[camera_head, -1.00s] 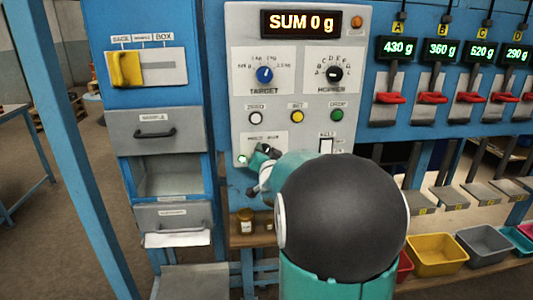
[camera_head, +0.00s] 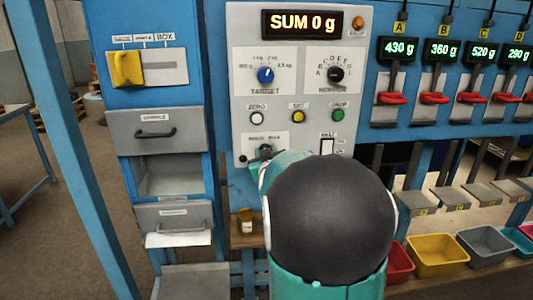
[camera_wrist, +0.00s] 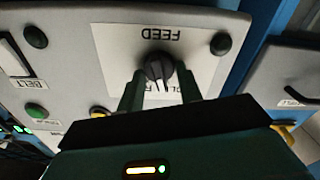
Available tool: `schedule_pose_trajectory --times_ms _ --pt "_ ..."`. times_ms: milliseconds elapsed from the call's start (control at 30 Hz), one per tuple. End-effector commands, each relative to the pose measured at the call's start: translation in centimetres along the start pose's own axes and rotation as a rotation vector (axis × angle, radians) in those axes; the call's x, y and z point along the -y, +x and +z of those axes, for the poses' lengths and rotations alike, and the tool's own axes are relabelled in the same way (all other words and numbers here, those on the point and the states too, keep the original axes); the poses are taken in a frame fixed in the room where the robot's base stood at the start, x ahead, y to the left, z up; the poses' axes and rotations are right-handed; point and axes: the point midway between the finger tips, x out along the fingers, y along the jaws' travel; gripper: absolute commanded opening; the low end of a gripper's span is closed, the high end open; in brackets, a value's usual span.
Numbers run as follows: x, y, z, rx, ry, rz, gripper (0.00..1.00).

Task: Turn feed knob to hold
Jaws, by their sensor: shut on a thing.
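The dark feed knob (camera_wrist: 158,68) sits on a white plate (camera_wrist: 115,45) marked FEED, which appears upside down in the wrist view. My gripper (camera_wrist: 160,84) is shut on the knob, one dark finger on each side. The knob's pale pointer is towards the lower edge of the wrist view, by the partly hidden HOLD and RUN lettering; its exact setting is hard to tell. In the head view, the knob (camera_head: 265,149) is just visible at the panel's lower part, and my arm hides most of the gripper. A small lamp (camera_head: 243,158) left of the knob is dark.
The grey panel (camera_head: 240,100) carries target (camera_head: 265,75) and hopper (camera_head: 335,74) knobs above, several buttons, and a belt switch (camera_head: 327,147) right of the feed knob. The display (camera_head: 300,23) reads SUM 0 g. A small jar (camera_head: 246,221) stands on a shelf below.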

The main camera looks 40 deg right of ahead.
Motion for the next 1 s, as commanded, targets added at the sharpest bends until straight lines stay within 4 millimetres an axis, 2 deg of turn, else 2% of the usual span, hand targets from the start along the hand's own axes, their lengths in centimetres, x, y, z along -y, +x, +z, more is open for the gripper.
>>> schedule_pose_trajectory --times_ms 400,967,1000 --pt "0.17 -0.01 0.05 0.001 -0.221 -0.001 0.13" --pt "0.13 0.0 0.08 0.001 -0.256 0.0 0.13" --pt "0.13 -0.01 0.07 0.001 -0.256 0.0 0.41"
